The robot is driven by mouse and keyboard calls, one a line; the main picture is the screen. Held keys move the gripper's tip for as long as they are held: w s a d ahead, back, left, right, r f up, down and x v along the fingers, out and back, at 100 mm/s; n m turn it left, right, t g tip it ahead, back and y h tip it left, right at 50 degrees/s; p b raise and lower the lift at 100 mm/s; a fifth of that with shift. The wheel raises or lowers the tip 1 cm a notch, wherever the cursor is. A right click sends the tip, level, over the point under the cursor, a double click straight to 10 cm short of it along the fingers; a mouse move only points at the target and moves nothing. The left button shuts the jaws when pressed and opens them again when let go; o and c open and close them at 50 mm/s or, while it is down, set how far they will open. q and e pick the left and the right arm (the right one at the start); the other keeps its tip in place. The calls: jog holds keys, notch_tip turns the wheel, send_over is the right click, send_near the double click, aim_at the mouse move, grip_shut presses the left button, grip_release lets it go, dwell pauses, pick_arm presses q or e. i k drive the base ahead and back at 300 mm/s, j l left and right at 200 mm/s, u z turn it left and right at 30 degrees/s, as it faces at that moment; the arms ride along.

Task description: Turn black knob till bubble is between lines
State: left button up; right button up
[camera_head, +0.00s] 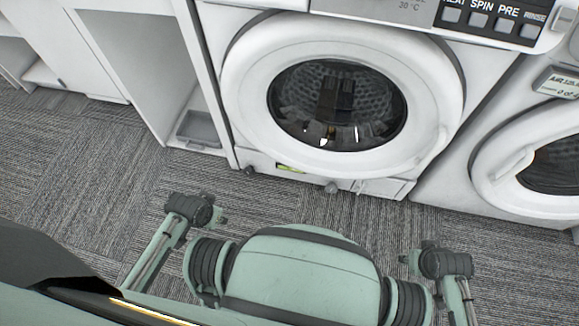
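A small yellow-green bubble level (290,168) sits at the foot of the white washing machine (226,100), below the round door. Its bubble and lines are too small to make out. A dark round knob (249,171) is low at the machine's left corner.
Pale green and dark parts of my own body fill the bottom of the view. A second white machine (480,130) stands at the right. An open white cabinet (143,60) stands at the left. Grey striped carpet (110,145) in front of the machines is clear.

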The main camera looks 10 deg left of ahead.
aim_at(248, 171)
jog(key=u, duration=0.85)
